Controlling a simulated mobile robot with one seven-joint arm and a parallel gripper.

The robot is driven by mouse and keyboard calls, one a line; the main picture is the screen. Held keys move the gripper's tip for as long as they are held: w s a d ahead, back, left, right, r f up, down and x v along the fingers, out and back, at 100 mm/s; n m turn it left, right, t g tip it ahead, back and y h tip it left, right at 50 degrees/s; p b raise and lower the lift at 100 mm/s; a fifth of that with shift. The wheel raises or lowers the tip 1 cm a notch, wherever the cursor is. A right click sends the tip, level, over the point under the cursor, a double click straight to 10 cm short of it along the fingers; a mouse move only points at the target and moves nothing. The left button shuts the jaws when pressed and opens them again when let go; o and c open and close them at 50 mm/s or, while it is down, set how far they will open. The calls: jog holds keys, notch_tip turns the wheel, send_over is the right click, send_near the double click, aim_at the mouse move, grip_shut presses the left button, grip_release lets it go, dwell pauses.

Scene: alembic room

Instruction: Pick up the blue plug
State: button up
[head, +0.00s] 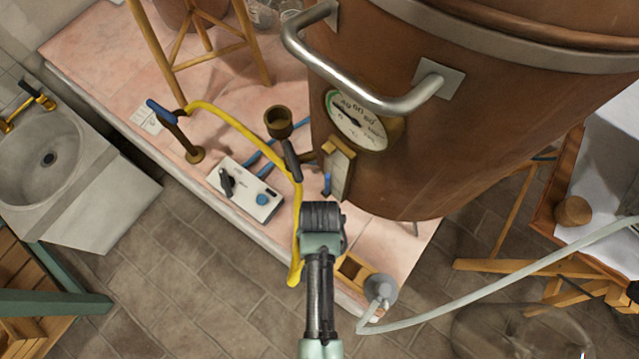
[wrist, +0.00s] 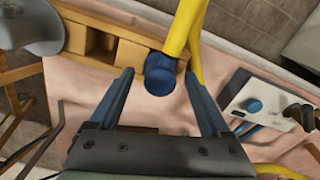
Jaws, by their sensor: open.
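The blue plug (wrist: 161,74) shows in the wrist view as a dark blue, round, stubby piece at the lower end of a yellow hose (wrist: 186,30). My gripper (wrist: 158,82) is open, with one finger to the left of the plug and one to the right. Clear space shows between the plug and each finger, and the jaws are empty. Whether the fingertips are level with the plug in depth, I cannot tell. In the head view, my gripper (head: 322,215) points at the pink slab, and the plug is not visible, probably hidden behind my arm.
A wooden block (wrist: 105,45) with slots stands by the plug, with a grey flask (head: 381,289) beside it. A white control box (head: 245,191) with a blue knob lies left of my gripper. A large copper vessel (head: 470,110) with a gauge towers at the right.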

jog(key=shift+f, duration=0.3)
grip_shut()
dwell(0.3)
